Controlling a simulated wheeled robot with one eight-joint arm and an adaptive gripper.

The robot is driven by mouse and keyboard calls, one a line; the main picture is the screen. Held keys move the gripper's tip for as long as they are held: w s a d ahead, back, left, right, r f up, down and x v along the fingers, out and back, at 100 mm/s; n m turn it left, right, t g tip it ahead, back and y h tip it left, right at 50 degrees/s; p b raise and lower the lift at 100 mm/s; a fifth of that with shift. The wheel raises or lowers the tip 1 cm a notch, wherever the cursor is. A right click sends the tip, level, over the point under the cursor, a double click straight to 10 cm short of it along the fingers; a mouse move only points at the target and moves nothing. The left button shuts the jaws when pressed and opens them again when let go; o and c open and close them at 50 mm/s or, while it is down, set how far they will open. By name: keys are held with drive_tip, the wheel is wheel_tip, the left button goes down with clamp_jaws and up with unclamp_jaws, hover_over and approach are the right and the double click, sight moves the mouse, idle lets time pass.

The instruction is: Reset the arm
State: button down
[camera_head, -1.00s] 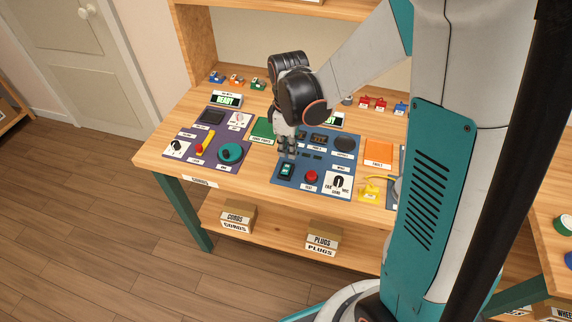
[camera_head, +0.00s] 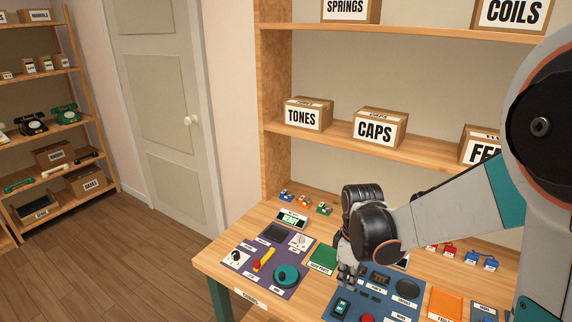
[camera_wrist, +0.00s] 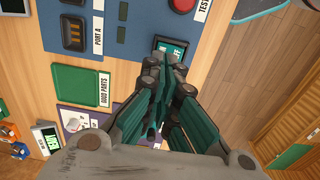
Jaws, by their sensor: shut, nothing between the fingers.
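My gripper (camera_head: 347,282) hangs from my arm over the left part of the blue panel (camera_head: 375,300) on the workbench. In the wrist view my gripper (camera_wrist: 168,72) has its dark green fingers together, with nothing between them. Its tips are close to a small rocker switch (camera_head: 341,307) on the blue panel; the switch is partly hidden behind the fingers in the wrist view. I cannot tell from these frames whether the tips touch the panel.
A purple panel (camera_head: 262,268) with a teal dial and a green good-parts tray (camera_head: 322,260) lie left of my gripper. An orange tray (camera_head: 445,304) lies right. Shelves with boxes such as CAPS (camera_head: 379,128) stand behind the bench. Open floor (camera_head: 150,250) lies left.

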drive_tip(key=s+r+m+t, duration=0.7)
drive_tip(key=s+r+m, duration=0.3)
drive_tip(key=s+r, duration=0.5)
drive_tip(key=shift+r+m, duration=0.2)
drive_tip(key=shift+m, duration=0.1)
idle(0.5)
